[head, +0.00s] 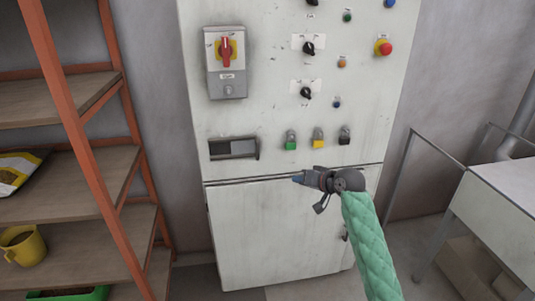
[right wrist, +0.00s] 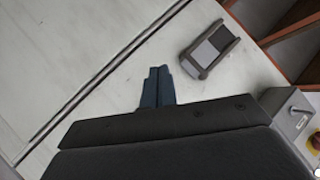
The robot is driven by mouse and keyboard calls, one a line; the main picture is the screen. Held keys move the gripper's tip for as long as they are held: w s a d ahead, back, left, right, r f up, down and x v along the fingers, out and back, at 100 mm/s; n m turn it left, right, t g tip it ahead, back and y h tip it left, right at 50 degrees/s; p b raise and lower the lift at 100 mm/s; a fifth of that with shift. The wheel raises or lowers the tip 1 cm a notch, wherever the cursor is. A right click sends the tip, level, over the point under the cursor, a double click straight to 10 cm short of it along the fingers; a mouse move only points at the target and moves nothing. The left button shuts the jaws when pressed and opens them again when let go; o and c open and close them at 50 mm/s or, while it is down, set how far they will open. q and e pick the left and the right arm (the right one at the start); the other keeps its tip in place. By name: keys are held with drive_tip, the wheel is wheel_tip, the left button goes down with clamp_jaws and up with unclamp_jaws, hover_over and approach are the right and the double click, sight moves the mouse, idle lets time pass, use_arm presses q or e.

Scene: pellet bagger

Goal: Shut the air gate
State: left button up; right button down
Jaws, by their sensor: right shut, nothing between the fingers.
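A dark-framed slot (head: 233,148) is on the white cabinet front (head: 270,100), low on the left, just above the horizontal seam. One half is dark and the other pale grey, with the dark half on the left in the head view. It also shows in the right wrist view (right wrist: 208,48), beyond my fingers. No readable label tells me whether this is the air gate. My right gripper (head: 298,179) is shut and empty, in front of the seam, below and right of the slot. Its blue fingertips show in the right wrist view (right wrist: 157,72), apart from the slot. My left gripper is out of view.
A red rotary switch on a grey box (head: 227,62) is above the slot. Green (head: 291,140), yellow (head: 318,138) and black buttons are to its right, with knobs and a red emergency button (head: 383,47) above. Orange-framed shelves (head: 75,150) stand left, a metal table (head: 505,190) right.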

use_arm(q)
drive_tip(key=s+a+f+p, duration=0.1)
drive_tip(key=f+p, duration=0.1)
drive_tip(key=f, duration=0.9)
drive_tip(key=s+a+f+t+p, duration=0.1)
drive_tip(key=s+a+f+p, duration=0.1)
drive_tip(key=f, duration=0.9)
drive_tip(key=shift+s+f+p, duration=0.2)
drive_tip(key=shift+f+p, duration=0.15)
drive_tip(key=shift+p, duration=0.4)
use_arm(e)
drive_tip(key=w+a+m+t+y, duration=0.1)
drive_tip(key=w+a+m, duration=0.2)
drive_tip(key=w, duration=0.1)
drive_tip(key=w+a+r+m+t+y, duration=0.1)
drive_tip(key=w+a+m, duration=0.2)
drive_tip(key=w, duration=0.1)
drive_tip(key=w+a+r+m+t+y, duration=0.1)
drive_tip(key=w+a+m, duration=0.2)
drive_tip(key=w+m, duration=0.1)
drive_tip(key=shift+w+a+t+y, duration=0.3)
drive_tip(key=shift+w+t+y, duration=0.1)
drive_tip(key=shift+w, duration=0.1)
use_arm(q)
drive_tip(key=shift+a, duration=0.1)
use_arm(e)
drive_tip(key=shift+a, duration=0.1)
